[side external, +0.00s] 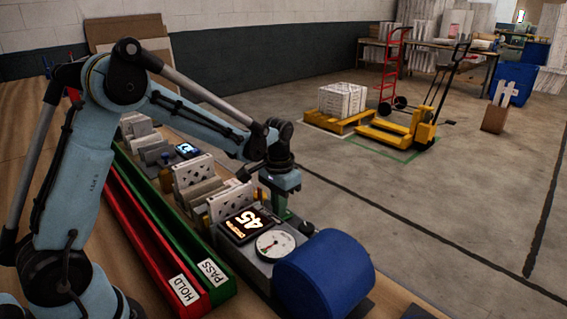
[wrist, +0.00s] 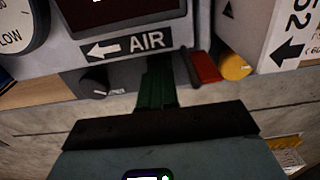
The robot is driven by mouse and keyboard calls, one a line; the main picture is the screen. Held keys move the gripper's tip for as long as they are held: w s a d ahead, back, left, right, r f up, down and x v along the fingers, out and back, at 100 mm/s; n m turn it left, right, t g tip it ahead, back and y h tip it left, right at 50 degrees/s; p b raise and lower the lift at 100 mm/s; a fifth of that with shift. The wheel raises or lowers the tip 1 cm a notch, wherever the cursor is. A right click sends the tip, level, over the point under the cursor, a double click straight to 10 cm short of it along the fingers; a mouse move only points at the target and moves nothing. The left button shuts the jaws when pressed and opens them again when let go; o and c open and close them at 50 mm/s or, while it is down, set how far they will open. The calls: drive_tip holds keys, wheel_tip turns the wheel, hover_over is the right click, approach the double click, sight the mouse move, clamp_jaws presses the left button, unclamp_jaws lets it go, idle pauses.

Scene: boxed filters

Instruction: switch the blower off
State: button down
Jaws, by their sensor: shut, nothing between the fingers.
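The blower unit shows in the side view as a grey housing with a big blue drum (side external: 325,275), a white dial gauge (side external: 275,245) and a lit display (side external: 246,224) reading 45 in orange. In the wrist view its front has an AIR label with a left arrow (wrist: 126,46), a black knob (wrist: 92,84) and a red block-like part (wrist: 205,68), possibly a switch. My gripper (side external: 281,213) is shut and empty, at the housing's far side. In the wrist view its green fingers (wrist: 160,85) lie below the AIR label, between knob and red part. Whether they touch anything is unclear.
A yellow disc (wrist: 236,66) and a white box marked 52 (wrist: 291,40) are right of the red part. Boxed filters (side external: 192,172) stand in a row behind the blower. Red HOLD (side external: 150,238) and green PASS (side external: 180,232) troughs run alongside.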

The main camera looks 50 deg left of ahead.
drive_tip(key=shift+f, duration=0.15)
drive_tip(key=shift+r, duration=3.5)
drive_tip(key=shift+s+d+r+t, duration=0.75)
drive_tip(key=shift+s+t, duration=0.45)
drive_tip(key=shift+s, duration=1.2)
drive_tip(key=shift+s+d+r+t, duration=0.7)
drive_tip(key=shift+s+t, duration=0.5)
drive_tip(key=shift+s, duration=1.25)
drive_tip(key=shift+s+d+r+t, duration=0.7)
drive_tip(key=shift+s+t, duration=0.5)
drive_tip(key=shift+s, duration=1.2)
drive_tip(key=shift+d+f, duration=0.1)
